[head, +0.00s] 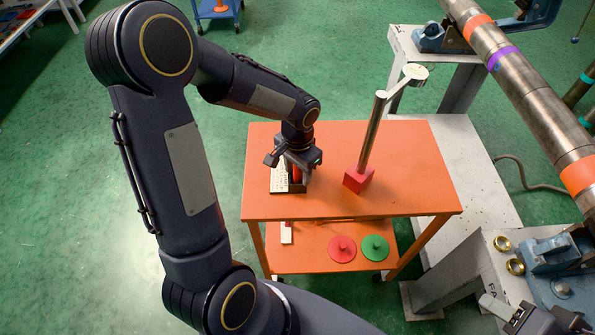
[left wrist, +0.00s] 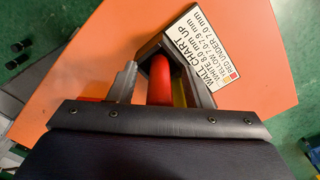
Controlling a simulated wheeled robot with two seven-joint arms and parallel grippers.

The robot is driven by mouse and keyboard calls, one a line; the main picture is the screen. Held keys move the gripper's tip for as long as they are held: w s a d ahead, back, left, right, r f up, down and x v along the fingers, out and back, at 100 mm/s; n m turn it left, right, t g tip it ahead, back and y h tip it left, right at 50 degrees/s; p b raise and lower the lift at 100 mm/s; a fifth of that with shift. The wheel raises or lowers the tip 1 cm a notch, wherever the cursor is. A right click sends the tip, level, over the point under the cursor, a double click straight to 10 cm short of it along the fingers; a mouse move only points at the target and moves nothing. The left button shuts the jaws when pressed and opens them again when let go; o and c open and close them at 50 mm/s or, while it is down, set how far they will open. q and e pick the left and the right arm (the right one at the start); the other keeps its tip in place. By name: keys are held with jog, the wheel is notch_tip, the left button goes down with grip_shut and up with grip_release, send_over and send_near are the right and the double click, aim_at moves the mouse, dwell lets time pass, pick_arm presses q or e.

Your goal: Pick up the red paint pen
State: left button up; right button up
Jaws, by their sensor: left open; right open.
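The red paint pen (left wrist: 160,80) stands in a dark holder (left wrist: 152,45) on the orange table, with a yellow pen (left wrist: 179,92) close beside it in the left wrist view. In the head view the red pen (head: 295,172) shows only as a small patch of red at my gripper. My left gripper (head: 292,175) points down over the holder and is open. In the left wrist view the red pen lies between its fingers (left wrist: 158,80); I cannot tell whether either finger touches it. My right gripper (head: 512,312) is open at the bottom right, partly cut off.
A red block (head: 358,179) with a tilted metal post (head: 372,132) stands to the right on the orange table (head: 420,180). Red (head: 342,248) and green (head: 375,247) discs lie on the lower shelf. A pipe (head: 535,98) spans the right.

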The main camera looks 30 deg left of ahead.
pick_arm(q)
grip_shut()
jog(key=shift+r, duration=0.1)
